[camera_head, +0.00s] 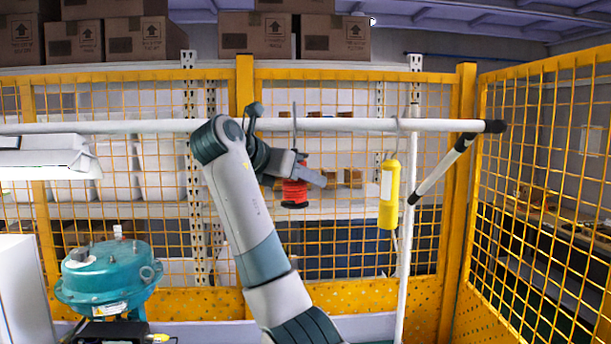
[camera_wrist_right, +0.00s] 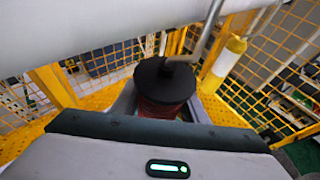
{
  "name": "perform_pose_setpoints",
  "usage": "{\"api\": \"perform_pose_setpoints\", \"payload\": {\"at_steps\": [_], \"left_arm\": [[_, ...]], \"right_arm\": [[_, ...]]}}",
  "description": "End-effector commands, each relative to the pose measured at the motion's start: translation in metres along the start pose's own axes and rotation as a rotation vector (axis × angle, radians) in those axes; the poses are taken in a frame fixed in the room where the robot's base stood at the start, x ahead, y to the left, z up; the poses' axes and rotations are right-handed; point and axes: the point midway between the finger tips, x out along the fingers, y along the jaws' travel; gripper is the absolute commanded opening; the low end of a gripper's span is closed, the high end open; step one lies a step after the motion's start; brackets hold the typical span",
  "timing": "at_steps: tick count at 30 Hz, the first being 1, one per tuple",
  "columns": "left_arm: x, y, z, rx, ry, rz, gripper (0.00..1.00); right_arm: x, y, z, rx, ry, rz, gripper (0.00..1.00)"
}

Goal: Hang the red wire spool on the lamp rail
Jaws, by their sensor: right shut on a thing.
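The red wire spool (camera_head: 295,192) has black end discs and hangs upright below the white lamp rail (camera_head: 350,125). My right gripper (camera_head: 303,177) is shut on the spool. In the right wrist view the spool (camera_wrist_right: 160,92) sits between the fingers, its black top towards the camera. A thin grey hook (camera_head: 294,136) rises from the spool to the rail's height, and its tip shows just above the rail. I cannot tell whether the hook bears on the rail. The rail (camera_wrist_right: 90,38) crosses the top of the wrist view. My left gripper is not in view.
A yellow cylinder (camera_head: 389,194) hangs from the rail to the right of the spool. A white post (camera_head: 405,260) stands near it. A yellow mesh fence (camera_head: 465,180) is behind and at right. A teal valve unit (camera_head: 108,277) stands lower left; a lamp (camera_head: 45,160) is at left.

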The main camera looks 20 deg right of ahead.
Motion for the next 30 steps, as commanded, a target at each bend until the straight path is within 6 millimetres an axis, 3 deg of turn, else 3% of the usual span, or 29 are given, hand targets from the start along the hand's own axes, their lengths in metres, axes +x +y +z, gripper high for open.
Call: {"api": "perform_pose_setpoints", "payload": {"at_steps": [12,25,26,28,30], "left_arm": [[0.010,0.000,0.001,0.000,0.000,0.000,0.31],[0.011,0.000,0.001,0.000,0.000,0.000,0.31],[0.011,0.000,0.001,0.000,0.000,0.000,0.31],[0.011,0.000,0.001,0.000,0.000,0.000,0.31],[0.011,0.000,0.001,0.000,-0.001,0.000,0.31]], "right_arm": [[0.009,0.001,-0.018,0.002,-0.001,0.001,0.09],[0.009,0.001,-0.019,0.001,-0.001,0.000,0.09],[0.009,0.001,-0.019,0.001,-0.001,0.000,0.45],[0.009,0.001,-0.019,0.001,-0.001,0.000,0.61],[0.009,0.001,-0.019,0.001,-0.001,0.000,0.62]]}}
